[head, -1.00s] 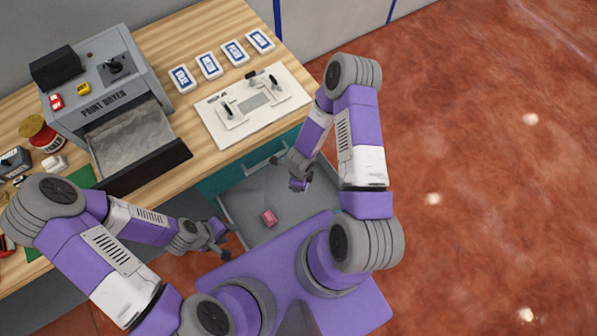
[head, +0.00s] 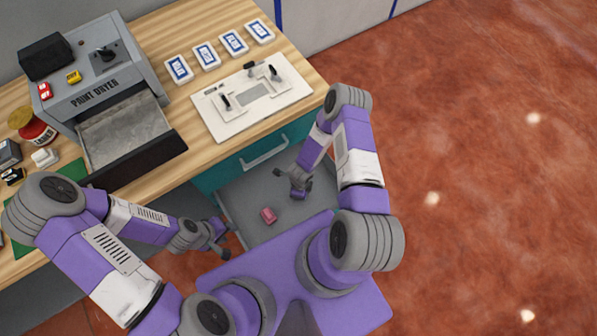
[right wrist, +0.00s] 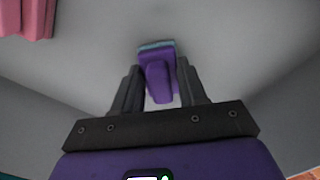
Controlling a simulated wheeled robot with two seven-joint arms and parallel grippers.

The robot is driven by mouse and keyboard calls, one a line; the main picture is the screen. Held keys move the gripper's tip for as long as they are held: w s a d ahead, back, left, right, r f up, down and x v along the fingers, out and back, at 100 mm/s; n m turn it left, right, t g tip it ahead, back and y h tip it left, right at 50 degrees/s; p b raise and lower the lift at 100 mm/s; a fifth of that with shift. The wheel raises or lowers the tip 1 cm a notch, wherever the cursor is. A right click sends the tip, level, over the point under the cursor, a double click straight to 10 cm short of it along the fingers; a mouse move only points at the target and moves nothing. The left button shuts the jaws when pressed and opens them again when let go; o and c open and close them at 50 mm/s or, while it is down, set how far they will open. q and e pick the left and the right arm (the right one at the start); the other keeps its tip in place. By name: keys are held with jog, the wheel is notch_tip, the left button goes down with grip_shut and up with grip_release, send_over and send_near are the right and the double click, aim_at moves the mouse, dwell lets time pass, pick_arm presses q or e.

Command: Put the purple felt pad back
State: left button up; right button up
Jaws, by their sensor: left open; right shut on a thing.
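The purple felt pad (right wrist: 157,76) shows in the right wrist view as a small purple block with a grey-teal layer at its far end. My right gripper (right wrist: 162,92) has its two dark fingers on either side of it and is shut on it. In the head view my right gripper (head: 298,188) is over the open grey drawer (head: 237,195), in its right part. I cannot tell whether the pad touches the drawer floor. My left gripper (head: 222,247) is open and empty by the drawer's left front edge.
A pink block (head: 268,215) lies in the drawer. On the wooden bench stand a paint dryer (head: 105,85) with its tray out, a white board with fixtures (head: 250,100) and several blue-and-white cards (head: 206,55). A teal cabinet front (head: 225,172) borders the drawer.

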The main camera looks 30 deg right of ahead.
jog(key=o, duration=0.9)
jog(key=shift+o, duration=0.2)
jog(key=shift+r, duration=0.15)
notch_tip(320, 180, up, 11)
jog(key=p, duration=0.4)
jog(key=s+a+r+n+y, duration=0.2)
jog(key=s+a+r+n, duration=0.1)
jog(key=n, duration=0.8)
jog(key=s+a+r+n+y, duration=0.2)
jog(key=a+r+n, duration=0.4)
jog(key=n, duration=0.6)
jog(key=shift+s+a, duration=0.3)
jog(key=shift+s, duration=0.3)
